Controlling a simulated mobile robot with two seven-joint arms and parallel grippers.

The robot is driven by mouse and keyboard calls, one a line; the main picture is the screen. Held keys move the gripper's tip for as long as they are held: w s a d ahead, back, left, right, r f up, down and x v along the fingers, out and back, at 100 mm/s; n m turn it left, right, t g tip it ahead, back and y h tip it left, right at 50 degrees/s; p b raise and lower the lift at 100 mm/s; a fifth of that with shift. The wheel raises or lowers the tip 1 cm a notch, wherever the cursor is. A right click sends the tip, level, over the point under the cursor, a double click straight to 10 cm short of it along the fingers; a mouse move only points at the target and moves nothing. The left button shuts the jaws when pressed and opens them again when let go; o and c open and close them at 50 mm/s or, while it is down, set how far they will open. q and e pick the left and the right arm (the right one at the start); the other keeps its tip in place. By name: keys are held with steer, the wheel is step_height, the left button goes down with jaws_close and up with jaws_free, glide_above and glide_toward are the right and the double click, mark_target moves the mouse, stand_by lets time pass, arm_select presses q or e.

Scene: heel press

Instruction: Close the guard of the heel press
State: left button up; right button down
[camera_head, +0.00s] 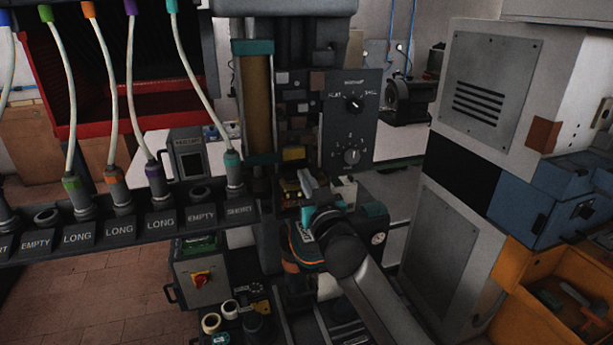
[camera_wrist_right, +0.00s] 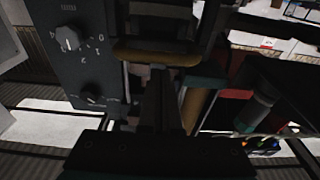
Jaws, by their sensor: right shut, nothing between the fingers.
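The heel press stands in the middle of the head view, with a dark control panel (camera_head: 350,118) carrying two dials. A tall amber panel (camera_head: 257,105) with teal ends stands upright at the left of its dark works; it looks like the guard, but I cannot tell for sure. My right gripper (camera_head: 308,186) is shut and empty, low in front of the press, fingers pointing up and away. In the right wrist view its dark fingers (camera_wrist_right: 160,100) are together, below a brownish bar (camera_wrist_right: 155,58); contact is unclear. My left gripper is not in view.
A rack (camera_head: 130,220) with labelled slots and several cabled plugs crosses the left. A grey cabinet (camera_head: 490,90) stands at the right, with a blue vise-like block (camera_head: 545,205) and an orange bin (camera_head: 555,290). A small box with a red switch (camera_head: 201,280) stands below the rack.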

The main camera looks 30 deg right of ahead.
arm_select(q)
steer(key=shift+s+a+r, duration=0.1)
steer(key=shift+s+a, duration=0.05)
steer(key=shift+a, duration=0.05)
arm_select(e)
steer(key=s+a+r, duration=0.1)
steer(key=s+a, duration=0.1)
steer(key=s, duration=0.7)
steer(key=shift+r, duration=0.2)
steer(key=shift+s+a+f, duration=0.1)
steer(key=shift+s+a, duration=0.05)
